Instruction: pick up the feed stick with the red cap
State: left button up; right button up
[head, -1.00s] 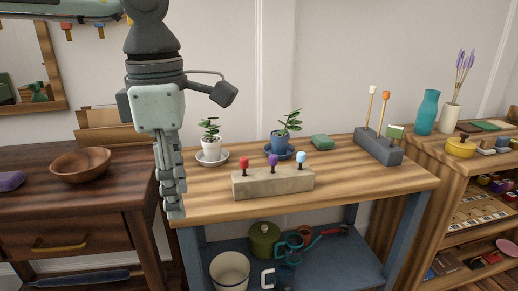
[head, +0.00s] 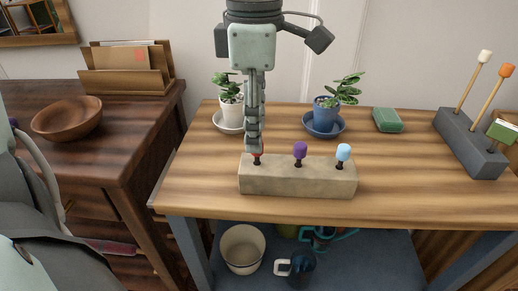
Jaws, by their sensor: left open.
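A beige stand (head: 298,182) on the wooden table holds three dark-stemmed feed sticks in a row. The red-capped feed stick (head: 258,157) is at the left end, mostly hidden behind my gripper's fingers. The purple-capped stick (head: 300,149) is in the middle and the light-blue-capped stick (head: 343,151) at the right end. My left gripper (head: 254,149) points straight down with its fingertips at the red cap. It is open, seen side-on; whether the fingers touch the cap I cannot tell. My right gripper is not in view.
A grey holder (head: 468,143) with tall sticks stands at the right. The table's front strip (head: 350,212) is clear.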

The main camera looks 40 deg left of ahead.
aim_at(257, 162)
pick_arm(q)
notch_tip(257, 162, down, 4)
jog(key=shift+d+f, duration=0.1)
jog(key=c, duration=0.9)
